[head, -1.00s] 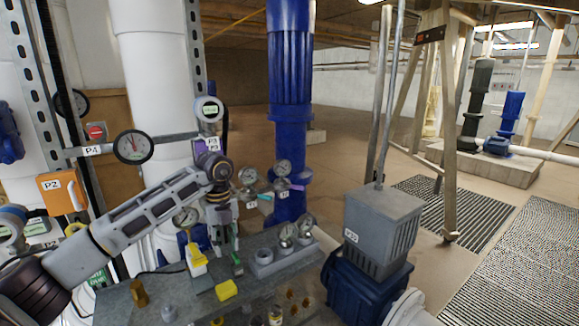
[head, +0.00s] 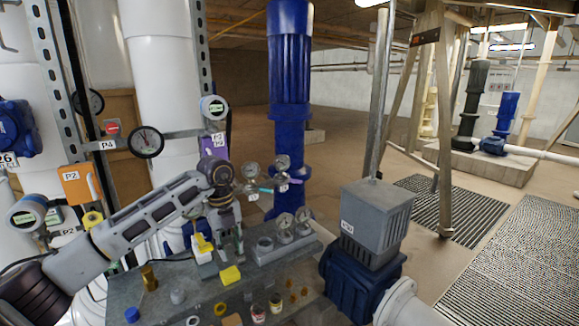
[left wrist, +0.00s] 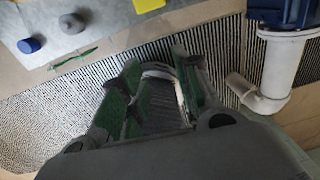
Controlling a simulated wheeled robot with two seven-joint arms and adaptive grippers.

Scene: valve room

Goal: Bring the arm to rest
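My left arm (head: 150,218) reaches in from the left of the head view, over the bench. Its gripper (head: 230,245) points down beside the tool bench and is partly lost among the small items there. In the left wrist view, the two green-padded fingers (left wrist: 158,75) stand apart, with striped floor and a pale curved shape showing between them. I see no task object held. My right arm and gripper are not in view.
The grey bench (head: 190,275) holds a yellow block (head: 230,275), gauges (head: 285,221) and several small parts. A grey-topped blue pump (head: 370,240) stands right of it. Open floor lies farther right.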

